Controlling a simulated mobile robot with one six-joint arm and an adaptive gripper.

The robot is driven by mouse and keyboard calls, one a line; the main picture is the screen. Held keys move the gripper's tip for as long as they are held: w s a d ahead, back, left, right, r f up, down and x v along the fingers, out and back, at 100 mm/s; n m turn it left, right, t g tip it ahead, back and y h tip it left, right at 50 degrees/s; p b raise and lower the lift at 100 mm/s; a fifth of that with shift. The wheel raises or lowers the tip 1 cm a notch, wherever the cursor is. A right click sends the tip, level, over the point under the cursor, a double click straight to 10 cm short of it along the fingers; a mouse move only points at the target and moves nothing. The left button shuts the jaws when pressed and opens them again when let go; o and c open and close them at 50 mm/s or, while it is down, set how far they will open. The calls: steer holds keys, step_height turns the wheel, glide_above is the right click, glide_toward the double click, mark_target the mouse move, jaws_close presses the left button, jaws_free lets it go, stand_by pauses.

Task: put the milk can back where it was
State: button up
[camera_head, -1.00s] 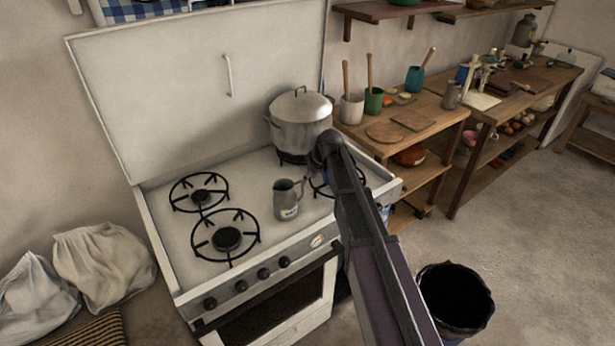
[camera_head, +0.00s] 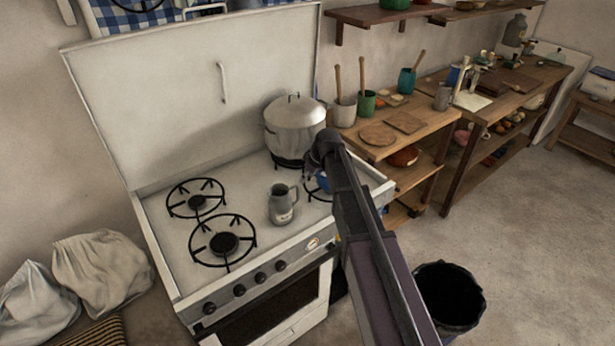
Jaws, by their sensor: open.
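A small grey metal can with a side handle and a pale label (camera_head: 281,205) stands upright on the white stove top (camera_head: 172,240), right of the front burner. It appears to be the milk can. My arm rises from the bottom right, and its dark joint ends just right of the can, in front of the right burners. A small blue part shows beside that joint. My gripper cannot be made out; the arm hides what lies behind it. Nothing is seen touching the can.
A lidded pot (camera_head: 295,126) stands on the back right burner. The raised stove lid (camera_head: 190,95) is behind. A wooden side table (camera_head: 425,120) holds cups, boards and another grey jug (camera_head: 443,97). A black bin (camera_head: 450,297) and white sacks (camera_head: 100,270) flank the stove.

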steer(key=s+d+m+g+h, duration=0.1)
steer(key=s+d+m, duration=0.2)
steer(key=s, duration=0.6)
steer(key=s+d+f+m+g+h, duration=0.1)
steer(key=s+d+m, duration=0.2)
steer(key=s, duration=0.6)
steer(key=s+d+m+h, duration=0.1)
steer(key=s+d+m, duration=0.1)
steer(key=s+d, duration=0.5)
steer(key=shift+s+f+m+g+h, duration=0.2)
steer(key=shift+s+m+g+h, duration=0.15)
steer(key=shift+s, duration=0.7)
